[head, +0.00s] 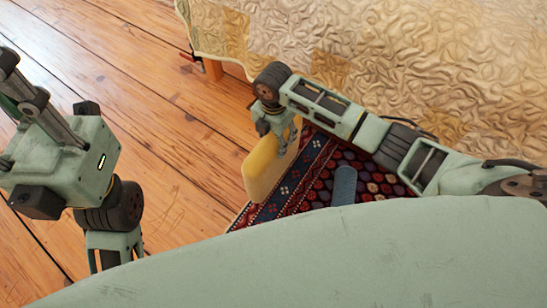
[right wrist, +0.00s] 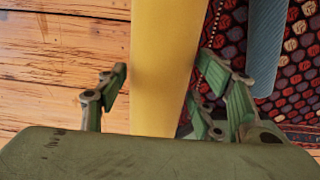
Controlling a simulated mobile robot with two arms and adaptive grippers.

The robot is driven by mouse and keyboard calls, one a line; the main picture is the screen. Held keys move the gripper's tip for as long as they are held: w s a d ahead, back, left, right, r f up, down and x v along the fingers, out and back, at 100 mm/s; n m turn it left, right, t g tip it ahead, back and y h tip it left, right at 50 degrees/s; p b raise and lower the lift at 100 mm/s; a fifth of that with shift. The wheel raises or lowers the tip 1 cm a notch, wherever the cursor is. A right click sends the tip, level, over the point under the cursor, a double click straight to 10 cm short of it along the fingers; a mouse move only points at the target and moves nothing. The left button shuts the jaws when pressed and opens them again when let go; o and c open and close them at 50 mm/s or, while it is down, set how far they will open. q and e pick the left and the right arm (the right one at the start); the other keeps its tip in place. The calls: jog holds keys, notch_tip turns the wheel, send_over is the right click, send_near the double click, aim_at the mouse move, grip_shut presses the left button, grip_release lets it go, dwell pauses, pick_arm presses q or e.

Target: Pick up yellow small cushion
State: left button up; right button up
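The yellow small cushion (head: 261,172) is a pale yellow block at the left edge of the patterned rug, beside the wood floor. My right gripper (head: 284,143) is over its upper end in the head view. In the right wrist view the cushion (right wrist: 166,70) runs up between the two parted fingers of the right gripper (right wrist: 163,88). A narrow gap shows at the left finger; the right finger overlaps the cushion's right edge. My left gripper (head: 18,88) is at the far left, away from the cushion, with its fingertips cut off by the frame.
A blue-grey object (head: 344,186) lies on the dark red rug (head: 313,177), right of the cushion; it also shows in the right wrist view (right wrist: 265,45). A bed with a quilted cream cover (head: 390,50) stands behind my right arm. Wood floor on the left is clear.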

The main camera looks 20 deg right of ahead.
grip_shut()
dwell(0.4)
